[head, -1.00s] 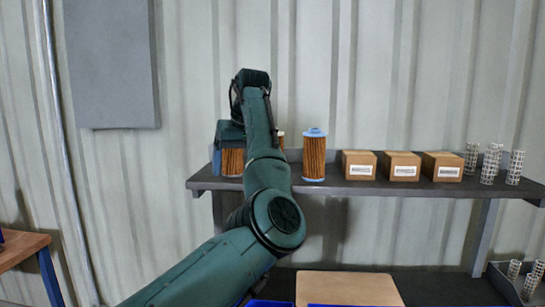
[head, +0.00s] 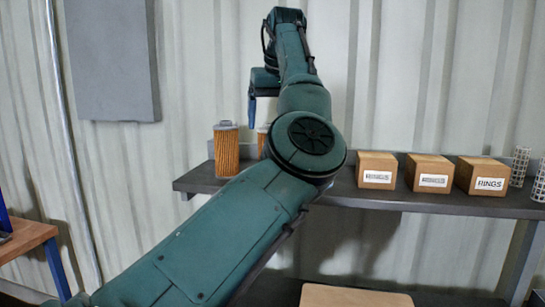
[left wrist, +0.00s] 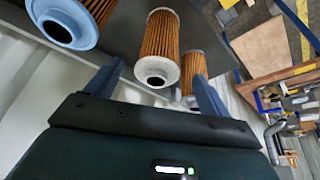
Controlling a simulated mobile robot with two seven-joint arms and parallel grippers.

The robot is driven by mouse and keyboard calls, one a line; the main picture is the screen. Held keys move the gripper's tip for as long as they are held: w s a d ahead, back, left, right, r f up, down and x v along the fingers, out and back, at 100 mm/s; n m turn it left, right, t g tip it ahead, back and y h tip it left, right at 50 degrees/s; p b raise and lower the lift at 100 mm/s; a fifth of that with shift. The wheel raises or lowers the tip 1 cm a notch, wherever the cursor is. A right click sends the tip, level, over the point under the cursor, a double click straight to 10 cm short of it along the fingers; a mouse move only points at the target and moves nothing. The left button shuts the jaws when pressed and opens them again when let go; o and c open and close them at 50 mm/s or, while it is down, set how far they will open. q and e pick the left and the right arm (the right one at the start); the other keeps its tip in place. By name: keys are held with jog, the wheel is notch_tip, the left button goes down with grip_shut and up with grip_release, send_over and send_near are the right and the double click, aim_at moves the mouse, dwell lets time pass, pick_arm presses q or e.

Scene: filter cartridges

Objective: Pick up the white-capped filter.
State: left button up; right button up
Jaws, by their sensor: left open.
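The white-capped filter (left wrist: 160,40) has an orange pleated body and a pale end ring around a dark hole. In the left wrist view it lies between and just beyond the fingertips of my left gripper (left wrist: 157,82), which is open and empty. In the head view only a sliver of this filter (head: 262,140) shows beside my arm. There my left gripper (head: 262,100) is above the shelf's left part, with one blue finger pointing down. A blue-capped filter (left wrist: 70,22) is at upper left in the wrist view. A grey-capped filter (left wrist: 193,68) is by the right finger; it also stands at the shelf's left end (head: 227,152).
The shelf (head: 440,204) carries several cardboard boxes (head: 428,173) and mesh tubes (head: 519,165) to the right. My left arm hides the middle-left of the shelf. A wooden board (head: 350,297) lies below. A corrugated wall (head: 400,70) stands behind.

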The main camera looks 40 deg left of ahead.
pick_arm(q)
jog(key=x, duration=0.3)
jog(key=shift+w, duration=0.15)
jog(key=x, duration=0.2)
jog(key=p+x, duration=0.1)
jog(key=x, duration=0.2)
jog(key=shift+w+a+r, duration=0.15)
jog(key=shift+a, duration=0.15)
jog(key=c, duration=1)
